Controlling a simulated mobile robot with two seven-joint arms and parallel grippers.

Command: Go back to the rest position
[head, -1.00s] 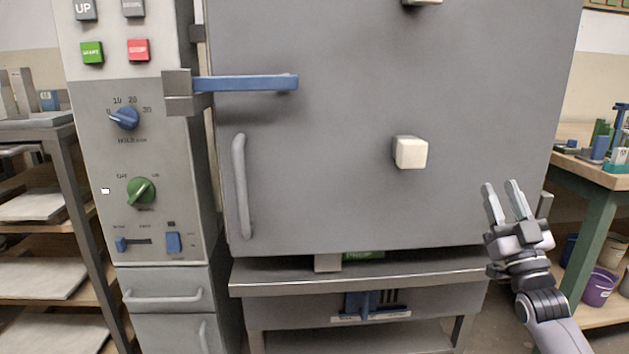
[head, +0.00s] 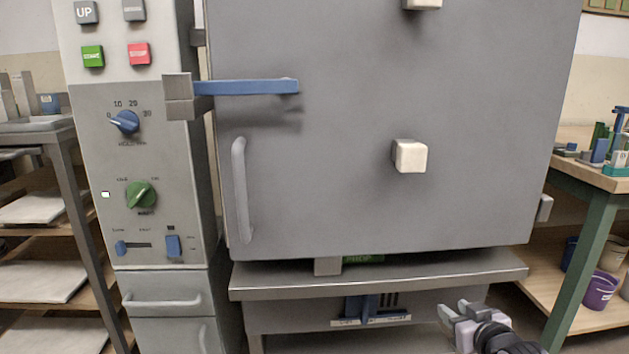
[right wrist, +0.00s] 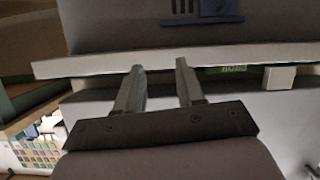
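My right gripper (head: 458,314) is low at the bottom right of the head view, in front of the metal stand under the kiln. It is empty. In the right wrist view its two fingers (right wrist: 158,78) stand apart with nothing between them, near the edge of the stand's shelf (right wrist: 190,58). My left gripper is not in view. The grey kiln door (head: 330,180) is shut, with a blue latch lever (head: 250,87) lying level across its left side.
The control panel (head: 165,230) with buttons and knobs stands left of the door. A rack (head: 60,130) holds pale slabs at the far left. A green-legged workbench (head: 580,260) with a purple bucket (head: 598,291) below is at the right. The stand's shelf (head: 380,275) juts out near my right gripper.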

